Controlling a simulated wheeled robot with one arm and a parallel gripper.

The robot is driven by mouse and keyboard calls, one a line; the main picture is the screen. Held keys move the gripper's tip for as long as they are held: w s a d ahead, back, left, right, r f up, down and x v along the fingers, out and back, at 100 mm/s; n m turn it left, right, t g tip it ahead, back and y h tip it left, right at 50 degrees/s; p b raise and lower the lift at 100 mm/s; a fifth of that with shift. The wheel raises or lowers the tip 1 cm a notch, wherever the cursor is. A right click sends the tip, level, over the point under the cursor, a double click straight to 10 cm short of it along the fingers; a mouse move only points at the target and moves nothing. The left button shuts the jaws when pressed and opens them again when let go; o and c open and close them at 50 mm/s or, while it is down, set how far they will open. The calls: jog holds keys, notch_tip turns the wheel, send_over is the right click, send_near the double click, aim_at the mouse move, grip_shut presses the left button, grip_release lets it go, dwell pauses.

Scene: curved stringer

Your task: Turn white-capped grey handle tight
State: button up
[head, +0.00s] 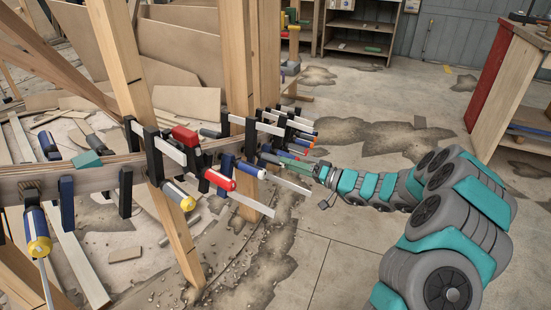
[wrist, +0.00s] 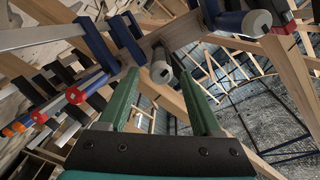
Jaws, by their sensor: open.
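In the wrist view, a grey handle with a pale cap (wrist: 160,72) points toward me from the curved wooden stringer. It sits between the tips of my gripper's (wrist: 158,88) two green fingers. The fingers are apart, one on each side of the cap, with visible gaps; I cannot tell how deep the handle sits between them. In the head view, my gripper (head: 294,163) reaches left to the clamps on the stringer (head: 95,180). The handle there is largely hidden among the clamps and fingers.
Beside it are a blue handle with a white cap (head: 250,170), a red handle (head: 220,180) and a yellow-capped grey handle (head: 179,195). Clamp bars stick out close around my gripper. Wooden posts (head: 236,60) stand behind. The floor at right is open before a red-sided bench (head: 492,75).

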aim_at(275, 160)
jog(key=shift+p+x, duration=0.35)
jog(key=shift+x, duration=2.4)
jog(key=shift+c, duration=0.3)
grip_shut()
